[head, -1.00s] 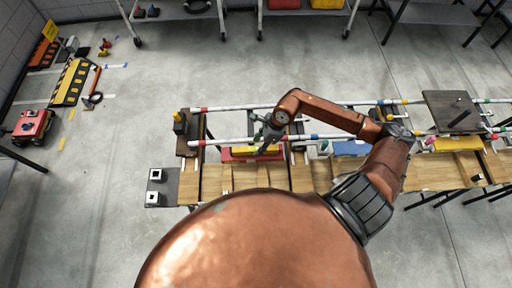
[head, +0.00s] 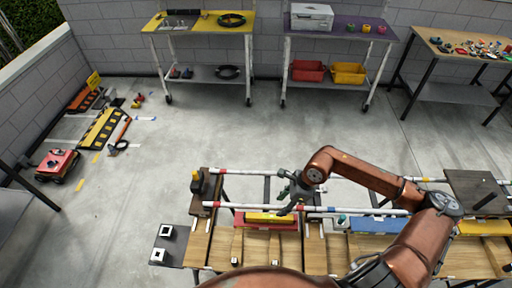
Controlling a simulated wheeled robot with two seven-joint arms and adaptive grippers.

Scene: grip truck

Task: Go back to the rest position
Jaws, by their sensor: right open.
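My right arm, copper-coloured, reaches in from the lower right over the wooden workbench (head: 315,255). My right gripper (head: 286,206), dark grey, points down above the right end of a yellow bar (head: 266,217) that lies on a red block (head: 258,226). The gripper is open, with nothing visible in it. Whether its fingertips touch the bar or hang just above it, I cannot tell. My left gripper is not in view.
Striped rails (head: 262,206) run along the bench near my gripper. A blue block (head: 378,225) and a dark plate (head: 475,190) are to the right. A yellow-topped cart (head: 200,22) and a purple-topped cart (head: 345,26) stand at the wall.

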